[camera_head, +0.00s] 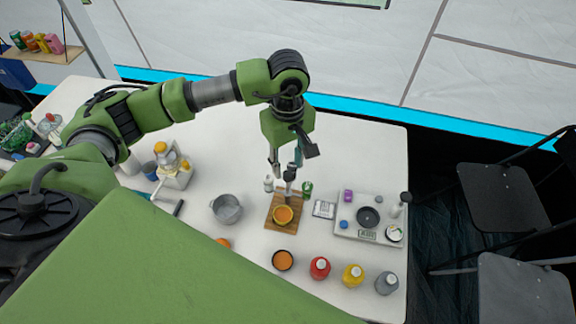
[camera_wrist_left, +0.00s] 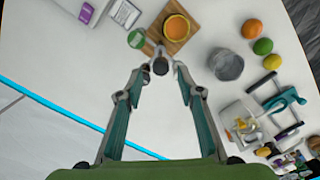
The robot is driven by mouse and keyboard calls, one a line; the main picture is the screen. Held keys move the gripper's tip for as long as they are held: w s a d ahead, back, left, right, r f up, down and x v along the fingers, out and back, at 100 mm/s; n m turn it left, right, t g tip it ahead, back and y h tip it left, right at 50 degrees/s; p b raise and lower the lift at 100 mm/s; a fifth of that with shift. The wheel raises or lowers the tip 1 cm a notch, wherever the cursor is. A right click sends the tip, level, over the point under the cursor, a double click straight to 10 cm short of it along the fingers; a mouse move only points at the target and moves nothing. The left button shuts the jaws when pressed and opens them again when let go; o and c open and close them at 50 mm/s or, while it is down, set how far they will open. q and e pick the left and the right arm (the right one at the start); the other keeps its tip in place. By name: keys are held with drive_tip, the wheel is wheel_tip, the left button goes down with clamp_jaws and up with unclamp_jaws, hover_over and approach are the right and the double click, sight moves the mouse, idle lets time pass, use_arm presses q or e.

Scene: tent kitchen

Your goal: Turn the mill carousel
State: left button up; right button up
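The mill carousel shows as a small cluster beside the wooden board, with a dark round top (camera_wrist_left: 160,67), a white mill (camera_head: 268,184) and a green mill (camera_head: 307,188). The green mill also shows in the left wrist view (camera_wrist_left: 137,38). My left gripper (camera_head: 286,170) points down over the cluster. In the left wrist view its fingers (camera_wrist_left: 159,72) are spread, with the dark top between or just below their tips; I cannot tell if they touch it. The gripper hides part of the carousel. My right gripper is not in view.
The wooden board (camera_head: 276,224) bears an orange-yellow bowl (camera_head: 283,215). A grey pot (camera_head: 227,209) stands to its left, a scale-like tray (camera_head: 346,230) to its right. Red (camera_head: 320,268), yellow (camera_head: 353,275) and grey (camera_head: 387,283) bottles stand near the front edge.

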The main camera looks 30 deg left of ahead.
sight(288, 173)
use_arm(q)
wheel_tip(288, 173, down, 2)
drive_tip(key=shift+f, duration=0.2)
drive_tip(key=shift+s+f+p, duration=0.1)
drive_tip(key=shift+f+p, duration=0.25)
drive_tip(key=shift+f, duration=0.25)
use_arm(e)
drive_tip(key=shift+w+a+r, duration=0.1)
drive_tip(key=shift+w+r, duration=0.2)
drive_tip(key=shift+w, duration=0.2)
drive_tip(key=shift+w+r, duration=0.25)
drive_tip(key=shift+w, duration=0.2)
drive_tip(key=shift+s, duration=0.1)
use_arm(q)
clamp_jaws()
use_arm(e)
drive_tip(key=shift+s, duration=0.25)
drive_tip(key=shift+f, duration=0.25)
